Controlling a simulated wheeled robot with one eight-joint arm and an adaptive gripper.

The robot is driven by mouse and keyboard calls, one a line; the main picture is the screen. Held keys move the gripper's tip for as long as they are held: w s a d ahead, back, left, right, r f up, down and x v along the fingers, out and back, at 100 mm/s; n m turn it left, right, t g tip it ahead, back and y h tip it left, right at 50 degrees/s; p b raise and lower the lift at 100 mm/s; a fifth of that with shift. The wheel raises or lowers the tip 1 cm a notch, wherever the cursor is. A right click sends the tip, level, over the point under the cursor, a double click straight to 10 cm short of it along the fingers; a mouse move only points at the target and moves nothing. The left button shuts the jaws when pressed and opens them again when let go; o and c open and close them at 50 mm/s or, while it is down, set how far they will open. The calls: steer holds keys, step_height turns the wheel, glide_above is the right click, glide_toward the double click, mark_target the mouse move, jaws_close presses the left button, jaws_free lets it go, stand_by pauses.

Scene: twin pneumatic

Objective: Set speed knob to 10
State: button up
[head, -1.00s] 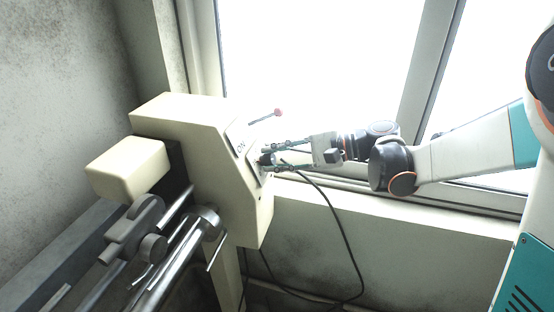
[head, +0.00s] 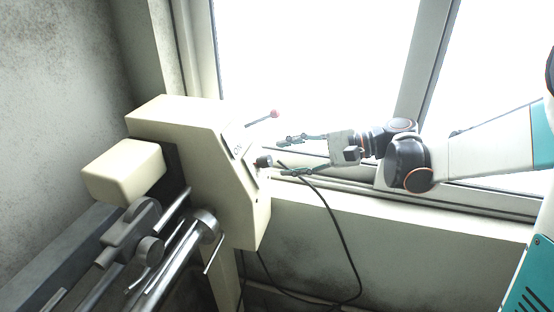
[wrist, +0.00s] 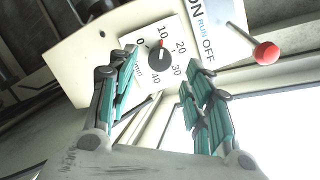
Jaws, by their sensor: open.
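The black speed knob (wrist: 157,57) sits on a white dial plate (wrist: 140,35) marked from 0 to 40. Its red mark points at or very near the 10. In the head view the knob (head: 264,161) sticks out from the sloped face of the cream machine housing (head: 190,130). My gripper (head: 286,156) is open and empty, to the right of the knob and apart from it. In the wrist view its two green-padded fingers (wrist: 160,75) stand spread below the dial, one on each side.
A lever with a red ball (wrist: 266,54) stands beside the ON/OFF plate (wrist: 215,35), near the dial; its ball also shows in the head view (head: 274,113). A black cable (head: 335,215) hangs below my gripper. The window (head: 320,60) is behind.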

steer(key=v, duration=0.7)
steer(key=shift+d, duration=0.25)
